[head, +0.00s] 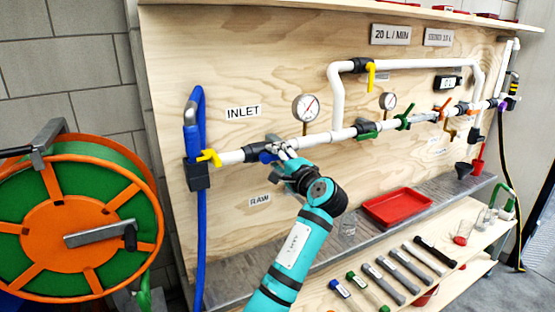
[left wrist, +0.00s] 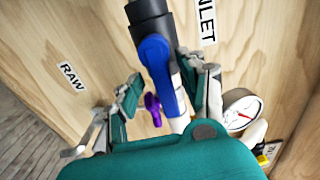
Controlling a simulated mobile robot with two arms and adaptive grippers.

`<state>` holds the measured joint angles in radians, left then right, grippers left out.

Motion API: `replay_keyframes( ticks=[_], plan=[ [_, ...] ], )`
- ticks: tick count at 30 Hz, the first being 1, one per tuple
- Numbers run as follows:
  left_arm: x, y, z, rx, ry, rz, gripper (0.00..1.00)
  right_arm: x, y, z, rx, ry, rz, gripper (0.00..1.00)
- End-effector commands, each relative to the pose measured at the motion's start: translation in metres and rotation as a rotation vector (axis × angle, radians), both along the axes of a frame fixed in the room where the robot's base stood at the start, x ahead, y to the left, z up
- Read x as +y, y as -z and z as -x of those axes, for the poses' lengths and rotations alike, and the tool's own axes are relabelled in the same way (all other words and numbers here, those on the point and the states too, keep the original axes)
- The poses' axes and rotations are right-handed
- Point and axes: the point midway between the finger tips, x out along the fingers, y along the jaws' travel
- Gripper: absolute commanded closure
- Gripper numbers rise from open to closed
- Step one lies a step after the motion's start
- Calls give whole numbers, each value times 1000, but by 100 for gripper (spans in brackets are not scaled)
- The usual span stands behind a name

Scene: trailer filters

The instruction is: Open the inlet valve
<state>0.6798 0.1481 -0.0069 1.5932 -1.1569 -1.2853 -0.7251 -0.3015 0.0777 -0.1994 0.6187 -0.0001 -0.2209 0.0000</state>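The INLET label (head: 243,112) is on the plywood board above the left end of the white pipe (head: 232,157). Below and right of it, a dark valve body with a blue handle (head: 265,156) sits on the pipe. My left gripper (head: 281,148) is at this valve and partly covers it. In the left wrist view, the blue handle (left wrist: 158,62) lies between the two spread fingers of my left gripper (left wrist: 166,92), with gaps beside them. A yellow handle (head: 209,156) is at the pipe's left end, by the blue hose (head: 200,240). My right gripper is out of view.
A pressure gauge (head: 306,107) stands just right of the gripper. Green handles (head: 404,117) and a yellow handle (head: 371,75) are further right. A red tray (head: 398,206) is on the ledge below. A hose reel (head: 75,222) stands at left.

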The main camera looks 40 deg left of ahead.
Motion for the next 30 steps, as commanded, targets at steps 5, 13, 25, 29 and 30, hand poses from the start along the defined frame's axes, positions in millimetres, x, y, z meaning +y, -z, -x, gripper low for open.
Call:
replay_keyframes(
  ticks=[5,13,25,29,30],
  plan=[
    [-2,-2,1,-2,-1,-2,59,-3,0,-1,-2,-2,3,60],
    [-43,-1,17,-1,4,-1,59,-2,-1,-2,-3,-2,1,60],
    [-106,0,43,1,2,0,59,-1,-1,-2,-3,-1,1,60],
    [-112,0,46,0,2,1,59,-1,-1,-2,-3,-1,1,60],
    [-112,0,46,1,1,1,59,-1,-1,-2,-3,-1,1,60]
  ],
)
